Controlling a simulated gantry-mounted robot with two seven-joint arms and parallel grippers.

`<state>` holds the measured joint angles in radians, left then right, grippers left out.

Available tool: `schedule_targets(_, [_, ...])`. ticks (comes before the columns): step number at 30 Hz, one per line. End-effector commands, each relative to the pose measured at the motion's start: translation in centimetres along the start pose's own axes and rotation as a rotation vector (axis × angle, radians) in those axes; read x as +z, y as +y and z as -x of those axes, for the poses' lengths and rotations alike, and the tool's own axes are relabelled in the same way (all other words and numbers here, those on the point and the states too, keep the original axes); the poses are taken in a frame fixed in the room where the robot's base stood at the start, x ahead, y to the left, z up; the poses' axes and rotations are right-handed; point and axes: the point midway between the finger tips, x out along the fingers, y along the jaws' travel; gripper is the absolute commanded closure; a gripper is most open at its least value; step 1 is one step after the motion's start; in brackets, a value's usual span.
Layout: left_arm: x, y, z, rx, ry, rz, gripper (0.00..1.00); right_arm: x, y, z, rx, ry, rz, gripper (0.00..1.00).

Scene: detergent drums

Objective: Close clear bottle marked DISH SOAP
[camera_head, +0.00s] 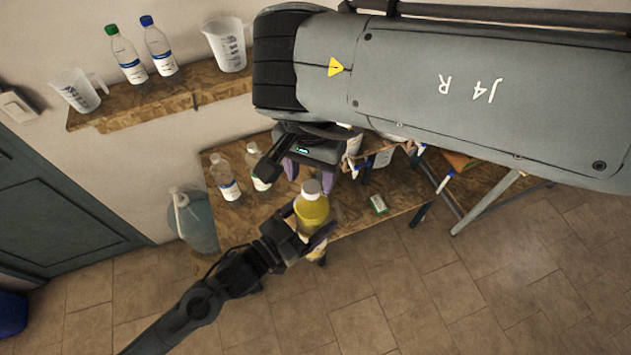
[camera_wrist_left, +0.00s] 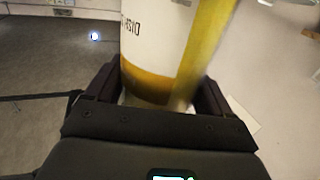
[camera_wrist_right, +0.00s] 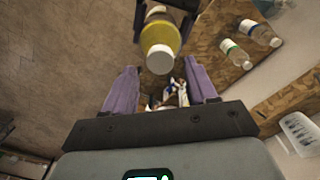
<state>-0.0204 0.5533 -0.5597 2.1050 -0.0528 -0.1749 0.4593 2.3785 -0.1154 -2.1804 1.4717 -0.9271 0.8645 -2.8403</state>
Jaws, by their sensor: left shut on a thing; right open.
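The clear bottle (camera_head: 311,212) with yellow liquid is held in the air by my left gripper (camera_head: 308,238), which is shut around its body. A printed label with partly legible letters shows on the bottle in the left wrist view (camera_wrist_left: 160,40). A white cap (camera_head: 311,188) sits on its top; I cannot tell how tightly. In the right wrist view the cap (camera_wrist_right: 160,59) faces my camera, just beyond the purple fingertips. My right gripper (camera_head: 309,172) is open and empty, its fingers close to the cap without gripping it.
Clear bottles (camera_head: 226,180) stand on the wooden table (camera_head: 350,222), left of the grippers. A green-and-white box (camera_head: 377,204) lies to the right. A large bluish jug (camera_head: 197,225) is beside the table. The wall shelf (camera_head: 190,95) holds bottles and measuring jugs. Floor in front is clear.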

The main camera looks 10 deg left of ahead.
Motion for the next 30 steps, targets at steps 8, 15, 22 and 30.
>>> schedule_targets(8, [-0.4, 0.0, 0.0, 0.000, 0.009, -0.001, 1.00, 0.0, 0.0, -2.5, 0.000, -0.001, -0.001, 0.43])
schedule_targets(15, [-0.4, 0.0, 0.0, 0.000, 0.009, -0.001, 1.00, 0.0, 0.0, -2.9, 0.000, 0.000, -0.001, 0.43])
schedule_targets(22, [-0.4, 0.0, 0.0, 0.000, 0.009, -0.001, 1.00, 0.0, 0.0, -2.9, 0.000, 0.000, -0.001, 0.54])
schedule_targets(30, [-0.4, 0.0, 0.0, 0.000, 0.009, -0.001, 1.00, 0.0, 0.0, -2.9, -0.001, 0.000, -0.001, 0.95])
